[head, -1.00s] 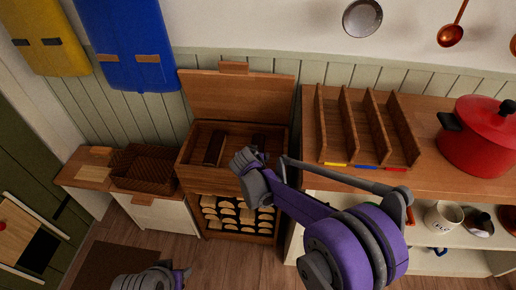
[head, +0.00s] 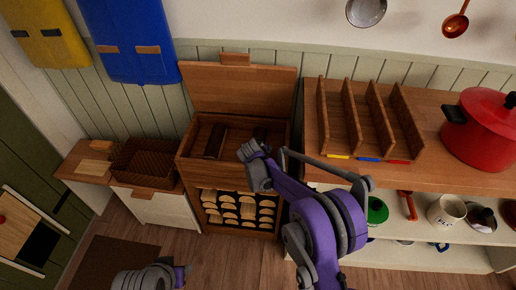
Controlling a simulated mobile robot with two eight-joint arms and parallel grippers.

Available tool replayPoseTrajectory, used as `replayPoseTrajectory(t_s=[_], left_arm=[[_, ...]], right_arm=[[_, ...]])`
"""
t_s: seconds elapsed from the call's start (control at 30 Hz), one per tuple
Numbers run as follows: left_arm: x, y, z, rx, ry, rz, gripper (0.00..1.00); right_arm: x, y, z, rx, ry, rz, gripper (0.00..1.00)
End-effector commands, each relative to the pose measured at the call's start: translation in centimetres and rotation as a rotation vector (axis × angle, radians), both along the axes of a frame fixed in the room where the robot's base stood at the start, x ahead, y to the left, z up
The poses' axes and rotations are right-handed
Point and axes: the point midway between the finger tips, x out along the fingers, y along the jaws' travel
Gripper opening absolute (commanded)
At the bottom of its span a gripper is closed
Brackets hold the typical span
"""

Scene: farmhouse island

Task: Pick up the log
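Dark brown logs lie inside an open wooden box; one log (head: 215,142) is at the left of the bin and another (head: 261,134) is at its right, partly hidden by my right gripper. The wooden box (head: 183,150) has its lid raised against the wall and stacked cut wood in its lower front. My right gripper (head: 245,153) is over the front right of the box, beside the logs; its fingers are too small to read. My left gripper (head: 182,275) is low at the bottom of the view, away from the box; its opening is unclear.
A woven basket (head: 145,160) stands on a low cabinet left of the box. A counter (head: 440,165) to the right holds a wooden divider rack (head: 353,130) and a red pot (head: 487,130). Shelves below hold a mug (head: 446,212) and a green lid (head: 377,211).

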Motion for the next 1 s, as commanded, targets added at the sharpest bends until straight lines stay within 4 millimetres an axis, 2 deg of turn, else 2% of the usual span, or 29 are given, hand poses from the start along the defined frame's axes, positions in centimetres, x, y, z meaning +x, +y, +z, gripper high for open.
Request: replayPoseTrajectory(t_s=[0.07, 0.6, 0.87, 1.0], left_arm=[[0.0, 0.0, 0.0, 0.000, 0.000, 0.000, 0.50], [0.0, 0.0, 0.0, 0.000, 0.000, 0.000, 0.50], [0.0, 0.0, 0.0, 0.000, 0.000, 0.000, 0.50], [0.0, 0.0, 0.3, 0.000, -0.001, 0.000, 0.50]], right_arm=[[0.0, 0.0, 0.0, 0.000, 0.000, 0.000, 0.98], [0.0, 0.0, 0.0, 0.000, 0.000, 0.000, 0.01], [0.0, 0.0, 0.1, 0.001, 0.000, 0.001, 0.00], [0.0, 0.0, 1.3, 0.000, -0.001, 0.001, 0.00]])
